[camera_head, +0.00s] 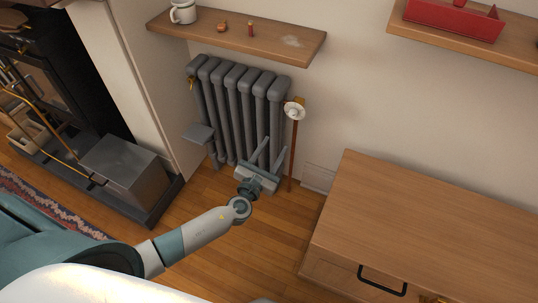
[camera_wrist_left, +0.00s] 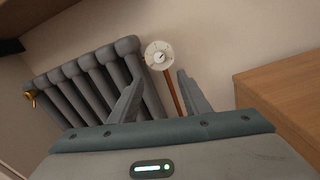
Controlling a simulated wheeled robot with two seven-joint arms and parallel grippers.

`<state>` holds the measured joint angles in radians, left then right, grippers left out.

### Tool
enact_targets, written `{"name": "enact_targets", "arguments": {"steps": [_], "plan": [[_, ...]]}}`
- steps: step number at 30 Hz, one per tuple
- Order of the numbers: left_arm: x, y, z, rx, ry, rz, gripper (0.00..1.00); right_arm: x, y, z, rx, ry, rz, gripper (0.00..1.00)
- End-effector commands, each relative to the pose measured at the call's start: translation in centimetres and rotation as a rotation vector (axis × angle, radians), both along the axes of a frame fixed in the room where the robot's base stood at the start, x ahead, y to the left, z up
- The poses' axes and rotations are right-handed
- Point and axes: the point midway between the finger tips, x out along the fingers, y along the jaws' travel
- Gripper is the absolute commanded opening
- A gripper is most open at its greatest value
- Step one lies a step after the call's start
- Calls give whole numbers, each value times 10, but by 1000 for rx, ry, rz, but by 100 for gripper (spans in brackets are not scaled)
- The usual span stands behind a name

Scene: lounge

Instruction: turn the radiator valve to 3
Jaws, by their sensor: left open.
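The radiator valve (camera_head: 294,111) is a round white dial at the upper right end of the grey radiator (camera_head: 236,92), on top of a copper pipe. In the left wrist view the valve (camera_wrist_left: 159,55) faces me, with small marks around its rim, too small to read. My left gripper (camera_head: 267,153) is open and empty, below and to the left of the valve. In the left wrist view its two fingers (camera_wrist_left: 157,93) point toward the valve, which lies beyond the tips and apart from them. My right gripper is not in view.
A wooden shelf (camera_head: 240,38) with a white mug (camera_head: 183,12) hangs above the radiator. A wooden cabinet (camera_head: 430,210) stands to the right. A metal box (camera_head: 125,168) and a dark fireplace are at the left. Wall and floor between radiator and cabinet are mostly clear.

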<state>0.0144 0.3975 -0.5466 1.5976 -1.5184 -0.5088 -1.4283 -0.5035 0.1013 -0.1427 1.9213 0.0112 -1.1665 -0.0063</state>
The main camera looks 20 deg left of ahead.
Motion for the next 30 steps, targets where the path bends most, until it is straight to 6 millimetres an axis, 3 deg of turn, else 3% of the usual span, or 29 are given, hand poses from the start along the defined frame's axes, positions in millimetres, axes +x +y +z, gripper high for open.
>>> {"name": "enact_targets", "arguments": {"steps": [3, 9, 30], "plan": [[-16, 1, -1, 0, 1, -1, 43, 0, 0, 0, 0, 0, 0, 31], [-29, 1, 0, 1, -1, 0, 43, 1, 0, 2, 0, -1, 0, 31], [-31, 3, -5, -31, 17, 7, 43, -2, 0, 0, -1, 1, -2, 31]]}}
